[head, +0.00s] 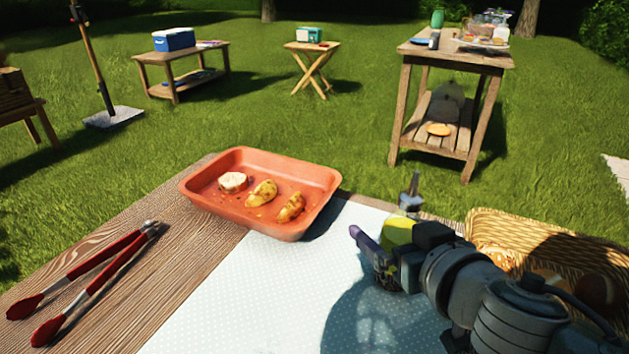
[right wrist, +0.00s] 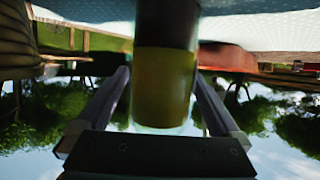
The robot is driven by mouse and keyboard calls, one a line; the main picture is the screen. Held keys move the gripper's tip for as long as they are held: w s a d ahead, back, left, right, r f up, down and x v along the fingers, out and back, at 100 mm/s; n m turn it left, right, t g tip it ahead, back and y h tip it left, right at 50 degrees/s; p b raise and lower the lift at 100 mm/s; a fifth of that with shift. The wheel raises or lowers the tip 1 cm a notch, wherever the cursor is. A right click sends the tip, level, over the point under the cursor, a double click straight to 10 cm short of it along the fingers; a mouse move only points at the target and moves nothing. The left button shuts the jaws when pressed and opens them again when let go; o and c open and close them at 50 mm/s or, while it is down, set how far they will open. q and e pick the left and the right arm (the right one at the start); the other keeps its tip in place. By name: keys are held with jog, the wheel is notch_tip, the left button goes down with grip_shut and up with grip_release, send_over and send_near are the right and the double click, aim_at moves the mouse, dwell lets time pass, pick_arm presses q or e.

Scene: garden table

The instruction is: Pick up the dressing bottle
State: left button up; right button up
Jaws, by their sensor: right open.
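The dressing bottle (head: 398,232) shows as a yellow patch just behind my right gripper (head: 382,222) in the head view. Most of it is hidden by the gripper. In the right wrist view, which is upside down, the bottle (right wrist: 165,85) is clear-walled, with a yellow band and a dark band. My left gripper is not in view.
An orange tray (head: 225,207) with several food pieces lies left of the gripper. Red tongs (head: 85,280) lie at the far left. A wicker basket (head: 545,228) stands close on the right. The white dotted cloth (head: 240,305) is clear in front.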

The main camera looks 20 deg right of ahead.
jog(key=shift+c, duration=0.2)
grip_shut()
dwell(0.6)
